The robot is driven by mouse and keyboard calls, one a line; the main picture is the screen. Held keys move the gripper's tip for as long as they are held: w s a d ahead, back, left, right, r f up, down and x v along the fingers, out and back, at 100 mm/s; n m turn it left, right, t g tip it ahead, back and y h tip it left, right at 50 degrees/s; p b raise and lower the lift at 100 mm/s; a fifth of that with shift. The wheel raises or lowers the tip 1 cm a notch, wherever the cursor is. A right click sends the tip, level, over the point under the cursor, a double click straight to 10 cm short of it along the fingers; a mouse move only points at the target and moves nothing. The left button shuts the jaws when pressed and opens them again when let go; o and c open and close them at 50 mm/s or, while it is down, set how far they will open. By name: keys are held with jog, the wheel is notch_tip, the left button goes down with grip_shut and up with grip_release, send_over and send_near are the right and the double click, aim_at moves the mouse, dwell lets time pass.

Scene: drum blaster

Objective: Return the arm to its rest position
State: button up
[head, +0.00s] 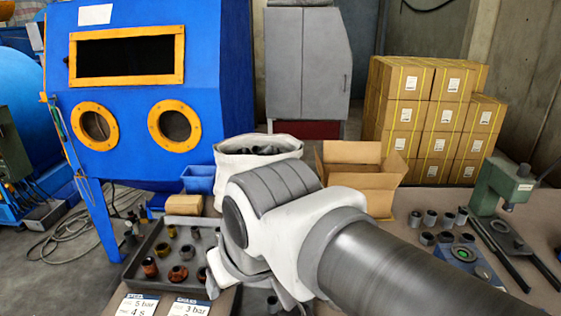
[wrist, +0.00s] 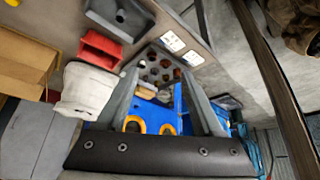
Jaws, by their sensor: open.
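My arm reaches in from the lower right of the head view, with its white and grey wrist (head: 300,225) over the bench. In the head view my gripper is mostly hidden behind that wrist, beside the parts tray. In the wrist view my gripper (wrist: 161,72) shows two grey fingers spread wide apart. Nothing is held between them. The tray of round parts and the blue cabinet show beyond the gap, apart from the fingers.
A dark tray (head: 130,272) holds several round parts. A white sack (head: 228,160), an open cardboard box (head: 375,182) and a green press (head: 503,187) stand around the arm. Stacked cartons (head: 425,115) and a blue cabinet (head: 215,70) stand behind. The air above the bench looks open.

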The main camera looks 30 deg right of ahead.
jog(key=r+p, duration=0.2)
jog(key=w+r+p, duration=0.1)
jog(key=p, duration=0.1)
jog(key=shift+w+r+p, duration=0.1)
jog(key=shift+r+p, duration=0.2)
jog(key=shift+r, duration=0.1)
jog(key=shift+f, duration=0.15)
jog(key=shift+c, duration=1.4)
jog(key=shift+d, duration=0.15)
